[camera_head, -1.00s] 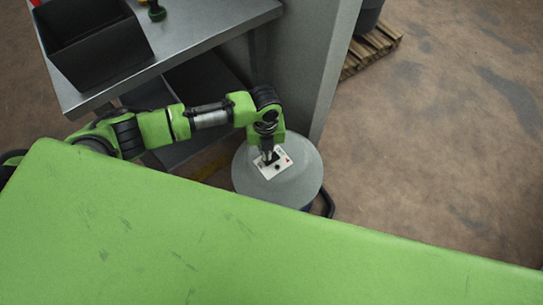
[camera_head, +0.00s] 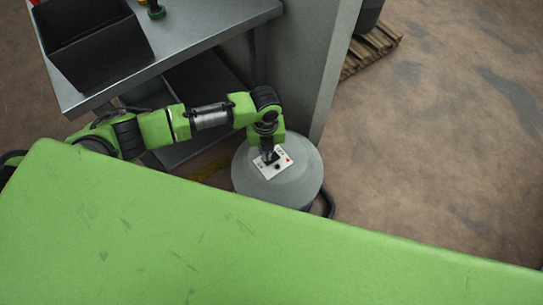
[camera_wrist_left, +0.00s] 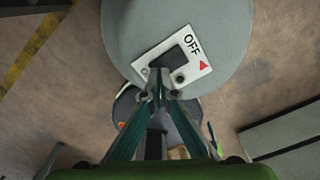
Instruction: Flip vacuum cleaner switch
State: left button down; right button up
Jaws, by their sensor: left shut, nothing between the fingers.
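The vacuum cleaner (camera_head: 298,182) stands on the floor with its round grey top facing up. On that top is a white switch plate (camera_head: 281,167) with a red triangle. In the left wrist view the plate (camera_wrist_left: 199,69) reads OFF beside the triangle, and a dark switch (camera_wrist_left: 175,58) sits in its middle. My left gripper (camera_head: 270,158) points down at the plate, shut and empty. In the left wrist view its fingertips (camera_wrist_left: 161,75) are at the lower edge of the dark switch; I cannot tell if they touch it. My right gripper is not in view.
A metal workbench (camera_head: 200,35) with a dark bin (camera_head: 95,55) stands at the upper left, beside a grey upright panel (camera_head: 300,60). A wooden pallet (camera_head: 370,48) lies behind it. The floor at the right is clear. My green body fills the foreground.

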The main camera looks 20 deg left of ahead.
pick_arm(q)
jog(key=shift+f+b, duration=0.3)
jog(key=shift+f, duration=0.25)
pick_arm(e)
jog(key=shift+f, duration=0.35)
pick_arm(q)
jog(key=shift+f+b, duration=0.3)
jog(key=shift+f, duration=0.1)
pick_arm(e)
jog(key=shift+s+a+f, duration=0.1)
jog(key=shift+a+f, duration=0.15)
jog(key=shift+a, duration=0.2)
pick_arm(q)
jog(key=shift+r+p, duration=0.9)
jog(key=shift+p, duration=0.1)
jog(key=shift+r+p, duration=0.7)
notch_tip(320, 180, up, 3)
jog(key=p, duration=0.3)
jog(key=shift+r, duration=0.1)
jog(key=shift+r+p, duration=0.4)
jog(key=shift+p, duration=0.1)
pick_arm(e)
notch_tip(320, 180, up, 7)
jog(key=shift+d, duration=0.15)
pick_arm(q)
jog(key=shift+f, duration=0.1)
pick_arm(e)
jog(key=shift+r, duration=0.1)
